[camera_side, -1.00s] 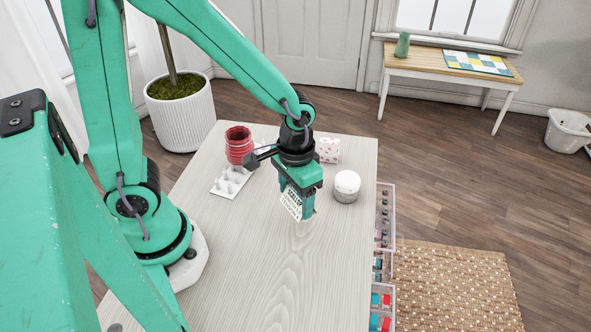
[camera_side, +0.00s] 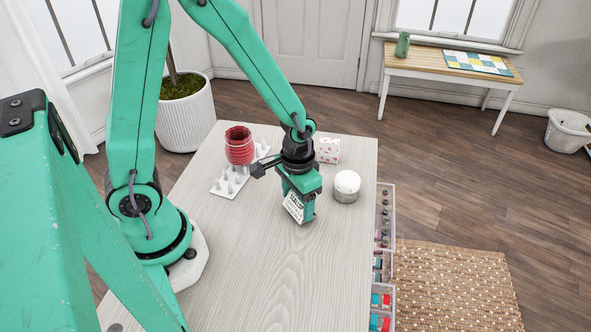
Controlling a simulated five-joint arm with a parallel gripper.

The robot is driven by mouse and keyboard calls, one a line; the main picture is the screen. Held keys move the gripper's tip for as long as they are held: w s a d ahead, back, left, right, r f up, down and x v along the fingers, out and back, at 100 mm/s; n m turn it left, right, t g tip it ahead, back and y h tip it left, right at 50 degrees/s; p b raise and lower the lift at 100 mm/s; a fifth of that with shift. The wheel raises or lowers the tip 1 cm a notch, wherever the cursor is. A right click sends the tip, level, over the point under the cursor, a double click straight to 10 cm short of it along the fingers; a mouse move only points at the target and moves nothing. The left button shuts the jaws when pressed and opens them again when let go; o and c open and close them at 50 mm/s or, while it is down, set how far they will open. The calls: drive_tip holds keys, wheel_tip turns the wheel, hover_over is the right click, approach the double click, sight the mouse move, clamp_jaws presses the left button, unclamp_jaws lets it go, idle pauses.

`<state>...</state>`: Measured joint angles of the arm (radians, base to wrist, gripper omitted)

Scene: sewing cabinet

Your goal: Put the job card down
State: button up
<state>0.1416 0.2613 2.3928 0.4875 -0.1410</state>
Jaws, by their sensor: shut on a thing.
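The job card (camera_side: 293,207) is a small white card with dark print. My gripper (camera_side: 300,215) is shut on it and points down over the middle of the pale wood table top (camera_side: 270,270). The card is tilted and faces the camera. Its lower edge is at or just above the table; I cannot tell whether it touches. The fingertips are partly hidden behind the card.
A white round container (camera_side: 347,187) stands close to the right of my gripper. A red spool (camera_side: 239,146) and a white pegged rack (camera_side: 228,186) stand to the left. A white box with red pattern (camera_side: 328,150) is behind. Drawers of thread (camera_side: 381,305) line the right edge. The front table is clear.

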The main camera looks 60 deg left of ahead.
sight(298, 199)
drive_tip(key=shift+f, duration=0.45)
drive_tip(key=shift+f, duration=0.1)
drive_tip(key=o, duration=0.9)
drive_tip(key=shift+o, duration=0.2)
wheel_tip(298, 199, up, 12)
idle(0.3)
drive_tip(key=shift+r, duration=0.25)
idle(0.4)
